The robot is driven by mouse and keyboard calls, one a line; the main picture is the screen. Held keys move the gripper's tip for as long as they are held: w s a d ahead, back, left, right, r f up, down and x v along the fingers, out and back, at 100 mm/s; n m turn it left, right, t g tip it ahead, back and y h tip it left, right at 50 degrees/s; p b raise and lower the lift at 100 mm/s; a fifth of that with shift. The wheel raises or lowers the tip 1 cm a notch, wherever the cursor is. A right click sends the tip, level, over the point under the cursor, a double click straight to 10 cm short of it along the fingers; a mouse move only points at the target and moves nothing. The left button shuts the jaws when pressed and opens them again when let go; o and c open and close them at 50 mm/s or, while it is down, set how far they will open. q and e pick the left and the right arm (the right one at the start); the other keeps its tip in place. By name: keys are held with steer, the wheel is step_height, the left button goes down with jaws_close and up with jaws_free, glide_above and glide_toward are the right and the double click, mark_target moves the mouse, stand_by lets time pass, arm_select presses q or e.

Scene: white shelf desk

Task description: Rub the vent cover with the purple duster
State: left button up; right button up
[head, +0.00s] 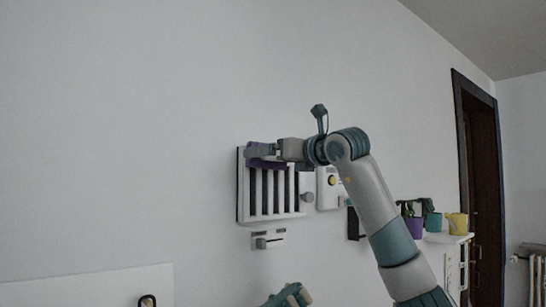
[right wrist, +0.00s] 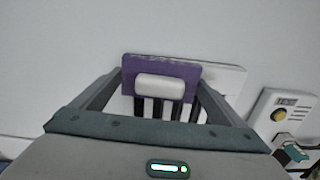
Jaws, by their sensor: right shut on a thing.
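The vent cover (head: 272,212) is a white panel with upright slats and dark gaps, fixed on the wall. It also shows behind the duster in the right wrist view (right wrist: 225,78). My right gripper (head: 262,151) is shut on the purple duster (head: 262,163), at the cover's upper part. In the right wrist view the duster (right wrist: 160,66) is a flat purple pad with a pale rounded handle between the fingers. It covers the tops of the slats; whether it touches them cannot be told. A teal part of mine shows at the bottom edge; its jaws cannot be made out.
A white box with a yellow button (head: 332,181) is on the wall right of the cover. A small slider fixture (head: 268,240) sits below it. Potted plants (head: 415,226) stand on a white cabinet at right, by a dark door (head: 483,180). The wall left of the cover is bare.

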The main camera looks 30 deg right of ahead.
steer(key=shift+d, duration=0.15)
steer(key=shift+w+d, duration=0.15)
steer(key=shift+d, duration=0.7)
steer(key=shift+w+d, duration=0.15)
steer(key=shift+d, duration=0.7)
steer(key=shift+w+d, duration=0.15)
steer(key=shift+d, duration=0.75)
steer(key=shift+w+d, duration=0.1)
steer(key=shift+d, duration=0.75)
steer(key=shift+d, duration=0.1)
steer(key=shift+w+d, duration=0.15)
steer(key=shift+d, duration=0.75)
steer(key=shift+w+d, duration=0.1)
steer(key=shift+d, duration=0.75)
steer(key=shift+a, duration=0.1)
steer(key=shift+s+a+b, duration=0.15)
steer(key=shift+a+b, duration=0.2)
steer(key=shift+a, duration=0.55)
steer(key=shift+s+a+b, duration=0.1)
steer(key=shift+a+b, duration=0.25)
steer(key=shift+a, duration=0.55)
